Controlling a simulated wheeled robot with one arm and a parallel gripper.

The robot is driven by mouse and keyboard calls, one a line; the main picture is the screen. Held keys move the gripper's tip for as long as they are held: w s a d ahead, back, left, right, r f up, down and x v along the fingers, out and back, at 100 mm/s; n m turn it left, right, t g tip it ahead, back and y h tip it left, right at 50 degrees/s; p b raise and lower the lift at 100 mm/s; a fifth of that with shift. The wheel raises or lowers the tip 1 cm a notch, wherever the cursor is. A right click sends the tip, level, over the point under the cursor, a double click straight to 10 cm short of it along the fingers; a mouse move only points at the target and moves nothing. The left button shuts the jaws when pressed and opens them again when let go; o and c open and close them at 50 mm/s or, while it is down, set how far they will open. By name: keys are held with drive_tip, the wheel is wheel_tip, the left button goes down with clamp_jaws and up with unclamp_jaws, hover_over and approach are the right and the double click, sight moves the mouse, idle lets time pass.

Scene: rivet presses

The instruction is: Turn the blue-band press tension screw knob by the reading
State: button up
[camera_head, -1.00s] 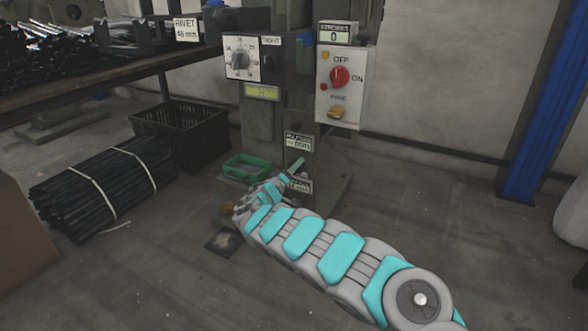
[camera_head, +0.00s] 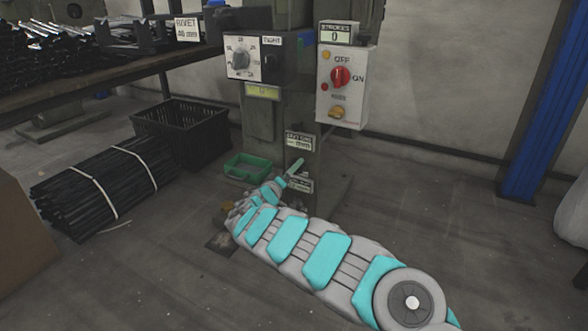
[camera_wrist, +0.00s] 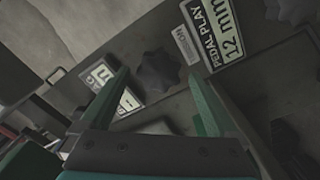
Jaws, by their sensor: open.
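In the wrist view a dark lobed knob (camera_wrist: 158,70) sits on the press's grey face, between and just beyond the tips of my open gripper (camera_wrist: 158,78). A small "TENSION" label (camera_wrist: 181,44) is beside it, and a "PEDAL PLAY 12 mm" plate (camera_wrist: 222,38) lies to the right. My left finger partly covers another plate. In the head view my gripper (camera_head: 286,177) is low at the press column (camera_head: 302,160), and the knob cannot be made out. The dial (camera_head: 240,58) with a "TIGHT" sign (camera_head: 272,41) is above.
A control box (camera_head: 341,88) with a red OFF/ON switch and a counter (camera_head: 336,36) reading 0 hangs at upper right. A green tray (camera_head: 247,168), black crate (camera_head: 183,130) and bundled rods (camera_head: 104,186) lie left.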

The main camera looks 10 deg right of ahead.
drive_tip(key=shift+v, duration=2.75)
drive_tip(key=shift+d, duration=0.15)
